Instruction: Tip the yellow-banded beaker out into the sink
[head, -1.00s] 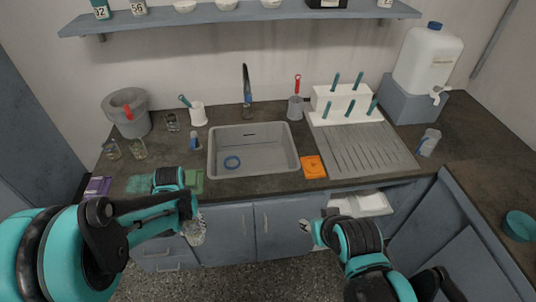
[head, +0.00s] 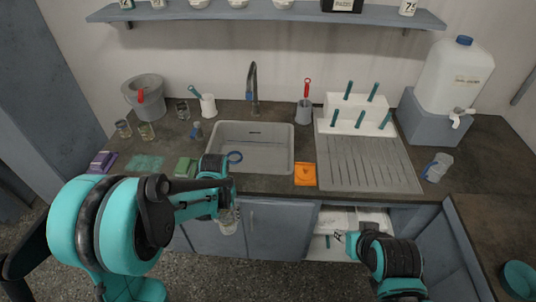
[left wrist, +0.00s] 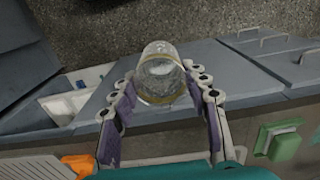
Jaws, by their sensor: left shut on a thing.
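My left gripper (left wrist: 163,98) is shut on a clear glass beaker (left wrist: 160,78) with yellowish bands, its fingers on either side. In the head view the beaker (head: 228,221) hangs low in front of the counter's front edge, below and left of the sink (head: 275,169). The left gripper (head: 227,205) partly hides it there. Its contents cannot be made out clearly.
An orange item (head: 305,174) lies right of the sink beside the ribbed drainboard (head: 370,165). Green (head: 185,167) and purple (head: 103,162) items lie on the left counter. A tap (head: 254,88) stands behind the sink. The open drawer (head: 350,219) juts out below the drainboard.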

